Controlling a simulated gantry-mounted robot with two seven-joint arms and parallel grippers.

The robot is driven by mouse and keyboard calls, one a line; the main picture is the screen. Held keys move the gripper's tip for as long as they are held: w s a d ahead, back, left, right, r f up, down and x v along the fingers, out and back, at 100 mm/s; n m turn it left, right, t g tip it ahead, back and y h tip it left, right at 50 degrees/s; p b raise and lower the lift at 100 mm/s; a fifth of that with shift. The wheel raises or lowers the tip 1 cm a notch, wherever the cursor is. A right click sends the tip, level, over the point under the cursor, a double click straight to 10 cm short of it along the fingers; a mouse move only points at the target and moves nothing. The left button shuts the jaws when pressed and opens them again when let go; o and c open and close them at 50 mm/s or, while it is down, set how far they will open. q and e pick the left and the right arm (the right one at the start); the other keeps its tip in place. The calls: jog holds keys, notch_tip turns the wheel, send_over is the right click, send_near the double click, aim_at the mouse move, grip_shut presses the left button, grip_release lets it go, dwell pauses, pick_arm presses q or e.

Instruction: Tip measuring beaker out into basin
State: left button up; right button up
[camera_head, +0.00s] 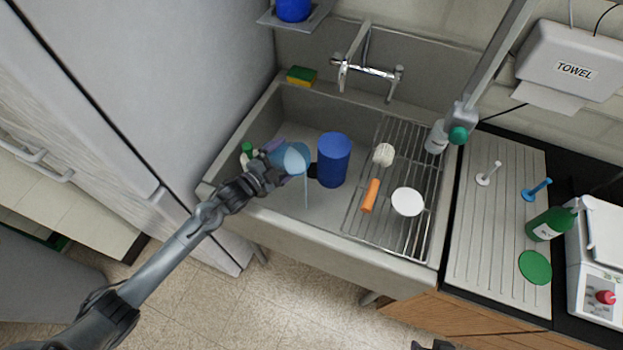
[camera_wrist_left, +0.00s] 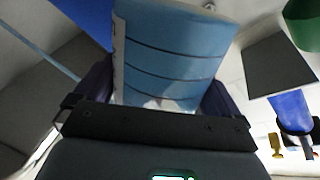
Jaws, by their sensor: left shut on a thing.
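My left gripper (camera_head: 275,168) is shut on the light blue measuring beaker (camera_head: 294,158) and holds it over the left part of the grey basin (camera_head: 310,236). The beaker is tilted, and a thin pale blue stream (camera_head: 306,190) falls from it toward the basin floor. In the left wrist view the beaker (camera_wrist_left: 172,50) sits between the fingers, with dark bands around it, and the stream (camera_wrist_left: 40,48) shows at the left. Of my right gripper, at most a dark piece shows at the bottom edge of the head view; its jaws cannot be made out.
A dark blue jug (camera_head: 333,158) stands in the basin close right of the beaker. A wire rack (camera_head: 385,222) holds a white bowl (camera_head: 407,202) and an orange item (camera_head: 370,196). A green-capped bottle (camera_head: 246,151) is at the left. The tap (camera_head: 366,70) is behind.

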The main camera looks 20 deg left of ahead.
aim_at(300, 146)
pick_arm(q)
jog(key=shift+r+m, duration=0.25)
jog(key=shift+m, duration=0.05)
dwell(0.5)
jog(key=shift+r, duration=0.15)
dwell(0.7)
jog(key=shift+d+r+m, duration=0.1)
jog(key=shift+r+m, duration=0.1)
jog(key=shift+m, duration=0.3)
dwell(0.4)
jog(key=shift+r, duration=0.15)
dwell(0.6)
jog(key=shift+d+r+m+y, duration=0.2)
jog(key=shift+m+y, duration=0.1)
jog(key=shift+m, duration=0.2)
dwell(0.4)
jog(key=shift+s+d+r+m, duration=0.1)
jog(key=shift+d+r+m, duration=0.1)
jog(key=shift+m, duration=0.1)
jog(key=shift+s+d+r+m+p, duration=0.15)
jog(key=shift+d+r+m+p, duration=0.15)
jog(key=shift+d+m+p, duration=0.15)
dwell(1.1)
jog(key=shift+s+d+r+m+y+p, duration=0.15)
jog(key=shift+d+r+m+y+p, duration=0.25)
jog(key=shift+m, duration=0.45)
dwell(0.9)
